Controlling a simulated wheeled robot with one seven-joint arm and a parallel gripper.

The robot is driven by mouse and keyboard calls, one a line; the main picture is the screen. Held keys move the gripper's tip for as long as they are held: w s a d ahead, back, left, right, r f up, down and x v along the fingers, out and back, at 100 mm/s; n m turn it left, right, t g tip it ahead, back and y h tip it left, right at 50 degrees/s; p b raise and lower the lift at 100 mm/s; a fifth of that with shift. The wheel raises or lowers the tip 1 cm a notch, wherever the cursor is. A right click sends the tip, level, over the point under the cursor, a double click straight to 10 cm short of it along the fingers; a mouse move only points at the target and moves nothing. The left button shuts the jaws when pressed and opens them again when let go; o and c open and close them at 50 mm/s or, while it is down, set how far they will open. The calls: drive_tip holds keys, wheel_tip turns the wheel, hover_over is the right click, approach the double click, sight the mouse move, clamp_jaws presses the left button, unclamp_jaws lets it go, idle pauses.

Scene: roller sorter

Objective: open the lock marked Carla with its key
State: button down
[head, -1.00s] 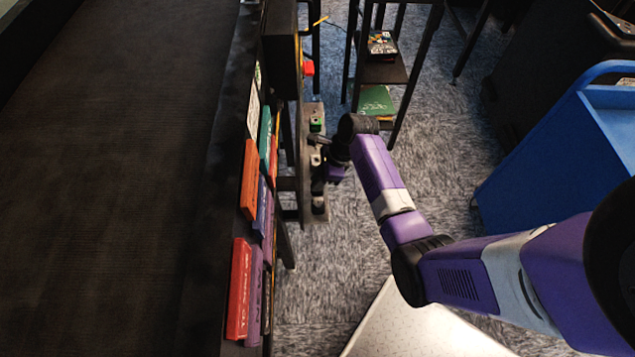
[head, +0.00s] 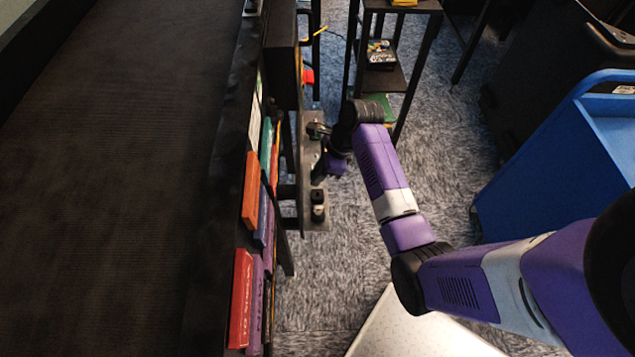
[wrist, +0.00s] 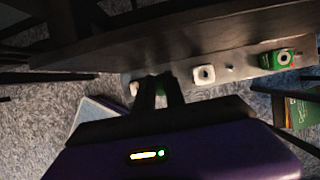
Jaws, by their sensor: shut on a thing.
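A metal plate (wrist: 245,65) carries locks and fittings. In the wrist view a white square lock (wrist: 204,74) sits right of my fingers, then a small peg (wrist: 229,68), then a green lock (wrist: 277,58) near the right end. I cannot read any name on them. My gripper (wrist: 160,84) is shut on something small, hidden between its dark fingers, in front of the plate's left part. A pale bit shows just left of the fingers. In the head view my gripper (head: 319,131) is beside the plate (head: 315,220), beyond a dark lock (head: 318,206) at its near end.
A dark conveyor (head: 130,180) fills the left, with several coloured books (head: 249,190) along its edge. A black shelf stand (head: 384,78) is behind the gripper, and a blue cart (head: 560,150) is at right. Carpet (head: 430,170) between them is clear.

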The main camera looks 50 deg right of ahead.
wheel_tip(320, 180, up, 17)
drive_tip(key=p, duration=0.7)
drive_tip(key=shift+r, duration=0.15)
idle(0.3)
drive_tip(key=shift+a, duration=0.1)
